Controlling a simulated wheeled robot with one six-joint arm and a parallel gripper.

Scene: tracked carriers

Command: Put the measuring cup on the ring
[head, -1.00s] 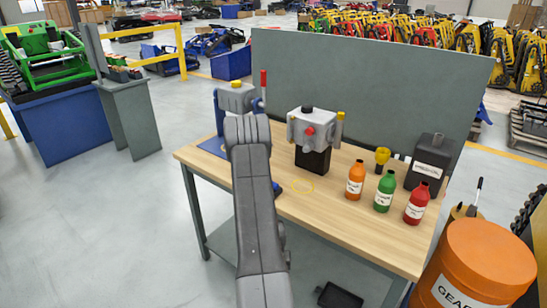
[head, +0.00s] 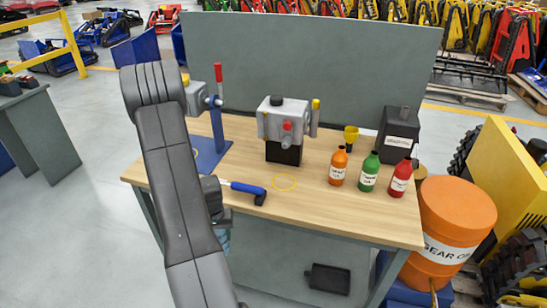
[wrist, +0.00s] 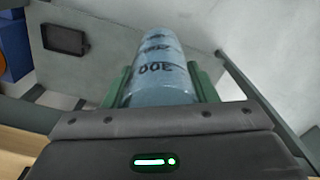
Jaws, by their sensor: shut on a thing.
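The measuring cup (wrist: 158,75) is a pale blue, see-through cylinder with dark markings, one reading 300. My gripper (wrist: 160,85) is shut on it, with a green finger on each side. In the head view a bluish part of the cup (head: 222,236) shows beside my arm, in front of the table's front edge; the rest is hidden.
Orange (head: 338,167), green (head: 370,173) and red (head: 400,180) bottles stand to the right. A dark tray (head: 329,279) sits below.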

